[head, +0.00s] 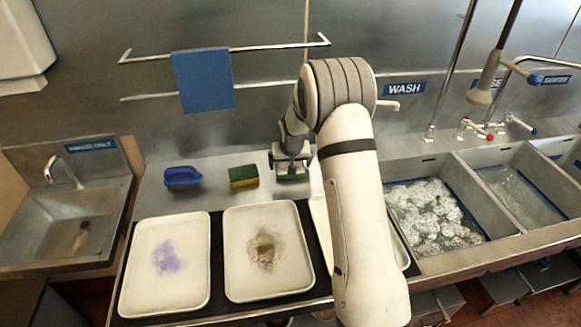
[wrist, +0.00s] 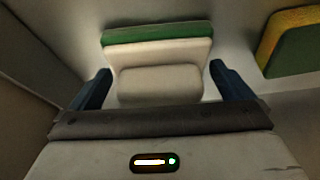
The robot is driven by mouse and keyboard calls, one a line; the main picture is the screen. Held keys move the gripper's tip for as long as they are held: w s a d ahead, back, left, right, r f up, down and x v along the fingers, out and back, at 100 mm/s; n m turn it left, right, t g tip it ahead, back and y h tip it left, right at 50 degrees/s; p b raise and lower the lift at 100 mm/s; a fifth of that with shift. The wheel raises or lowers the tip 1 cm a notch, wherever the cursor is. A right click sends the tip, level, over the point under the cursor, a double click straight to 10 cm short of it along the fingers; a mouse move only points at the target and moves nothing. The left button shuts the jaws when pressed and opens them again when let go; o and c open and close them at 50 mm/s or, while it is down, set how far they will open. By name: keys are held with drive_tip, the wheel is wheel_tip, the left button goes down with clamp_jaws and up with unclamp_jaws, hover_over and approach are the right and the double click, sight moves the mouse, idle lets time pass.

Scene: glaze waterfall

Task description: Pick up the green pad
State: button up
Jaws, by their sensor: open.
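The green pad (wrist: 158,35) shows in the wrist view as a pale block with a green face, lying between and just beyond my two dark fingers. My gripper (wrist: 160,80) is open, one finger at each side of the pad's pale part, with small gaps. In the head view my gripper (head: 291,170) is low over the steel counter at the back, and a bit of the green pad (head: 293,178) shows beneath it. The rest of the pad is hidden there by my gripper.
A yellow and green sponge (head: 243,176) lies just left of my gripper, and a blue brush-like item (head: 182,177) further left. Two white trays (head: 140,291) (head: 232,289) with purple and brown stains stand in front. Foamy wash sink (head: 432,210) is at right; a blue cloth (head: 203,80) hangs on a rail above.

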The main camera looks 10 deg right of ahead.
drive_tip(key=shift+c, duration=0.6)
drive_tip(key=c, duration=0.6)
drive_tip(key=shift+r, duration=0.1)
wheel_tip(320, 180, up, 10)
drive_tip(key=shift+f+b, duration=0.1)
drive_tip(key=shift+b, duration=1)
